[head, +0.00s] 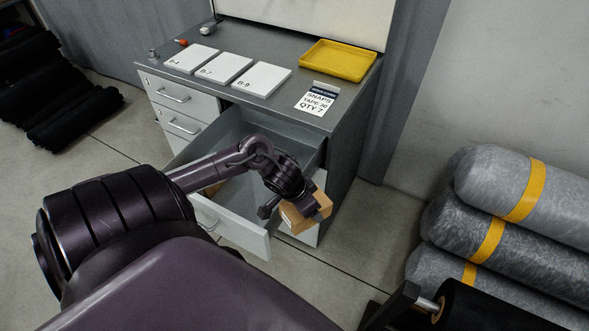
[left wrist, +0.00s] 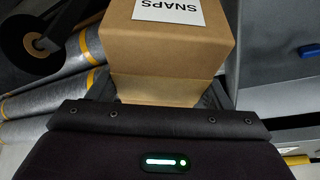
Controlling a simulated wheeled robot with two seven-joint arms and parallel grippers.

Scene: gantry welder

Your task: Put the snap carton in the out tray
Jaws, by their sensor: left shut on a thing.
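The snap carton (head: 300,215) is a small brown cardboard box in front of the cabinet, beside the open drawer's front right corner. It also shows in the left wrist view (left wrist: 168,50), with a white label reading SNAPS. My left gripper (head: 313,207) is shut on the carton and holds it in the air; its fingers (left wrist: 165,95) are partly hidden behind the box. The out tray is probably the yellow tray (head: 340,60) at the back right of the cabinet top; it looks empty. My right gripper is not in view.
The grey cabinet (head: 345,150) has an open drawer (head: 226,128) under its top. Several white cards and a SNAPS order card (head: 316,98) lie on the top. Grey rolls with yellow bands (head: 520,190) are stacked at the right. Black rolls (head: 75,115) lie at the left.

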